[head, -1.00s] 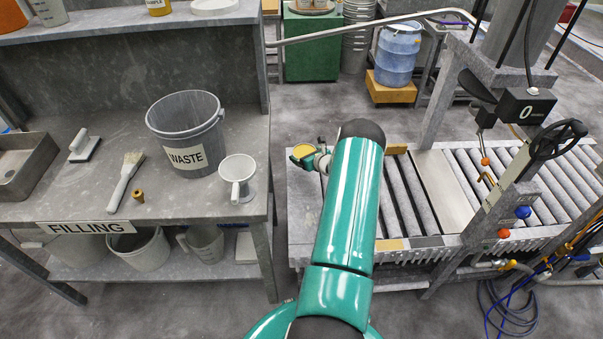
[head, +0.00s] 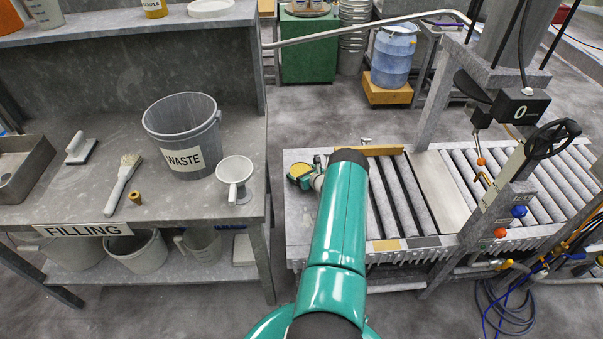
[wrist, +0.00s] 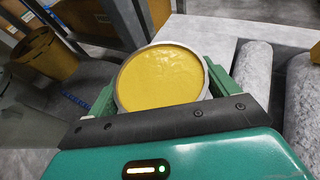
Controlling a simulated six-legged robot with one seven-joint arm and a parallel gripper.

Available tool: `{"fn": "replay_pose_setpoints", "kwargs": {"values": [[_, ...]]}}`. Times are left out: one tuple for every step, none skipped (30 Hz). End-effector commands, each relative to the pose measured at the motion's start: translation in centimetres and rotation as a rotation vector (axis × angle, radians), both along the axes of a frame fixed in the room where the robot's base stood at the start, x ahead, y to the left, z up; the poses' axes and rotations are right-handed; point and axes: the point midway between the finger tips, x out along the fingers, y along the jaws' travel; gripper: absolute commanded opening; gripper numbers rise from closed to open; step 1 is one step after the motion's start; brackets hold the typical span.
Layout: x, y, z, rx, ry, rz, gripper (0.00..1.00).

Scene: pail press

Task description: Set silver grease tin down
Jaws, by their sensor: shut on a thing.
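The silver grease tin (wrist: 160,78) is round, with a thin silver rim and smooth yellow grease filling its top. It sits between the two green fingers of my gripper (wrist: 163,88), which is shut on it. In the head view the tin (head: 300,171) shows small, with its yellow top, at the left of my teal arm. It is over the flat grey end plate (head: 298,225) at the left of the roller conveyor. My arm hides part of the gripper there. I cannot tell whether the tin's underside touches the plate.
The roller conveyor (head: 384,205) runs right, under the press frame with its black handwheel (head: 551,142). A yellow bar (head: 385,151) lies along its back edge. At left, the filling bench holds the waste pail (head: 182,133), a white funnel cup (head: 234,172) and a brush (head: 122,182).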

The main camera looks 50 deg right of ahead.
Motion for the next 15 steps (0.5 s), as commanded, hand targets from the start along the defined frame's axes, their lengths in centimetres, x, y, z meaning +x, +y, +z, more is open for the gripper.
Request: {"fn": "replay_pose_setpoints", "kwargs": {"values": [[0.00,-0.01,-0.16,0.001,-0.001,0.000,0.53],[-0.04,0.05,-0.29,0.001,0.001,0.000,0.88],[-0.04,0.04,-0.25,0.001,0.001,0.000,0.96],[-0.05,0.04,-0.25,0.001,0.001,0.000,1.00],[-0.05,0.04,-0.24,0.001,0.001,0.000,1.00],[-0.05,0.04,-0.24,0.001,0.001,0.000,1.00],[-0.05,0.04,-0.22,0.001,0.001,0.000,1.00],[-0.05,0.04,-0.22,0.000,0.001,0.000,1.00],[-0.05,0.03,-0.22,0.001,0.001,0.000,1.00],[-0.05,0.03,-0.19,0.000,0.001,0.000,1.00],[-0.05,0.02,-0.13,0.000,0.001,0.000,1.00],[-0.03,0.00,0.02,0.000,0.001,0.000,1.00],[-0.03,-0.02,0.20,-0.001,0.000,0.000,1.00],[-0.26,0.01,0.26,0.000,0.001,-0.001,1.00],[-0.64,0.10,0.33,0.001,0.002,-0.001,1.00]]}}
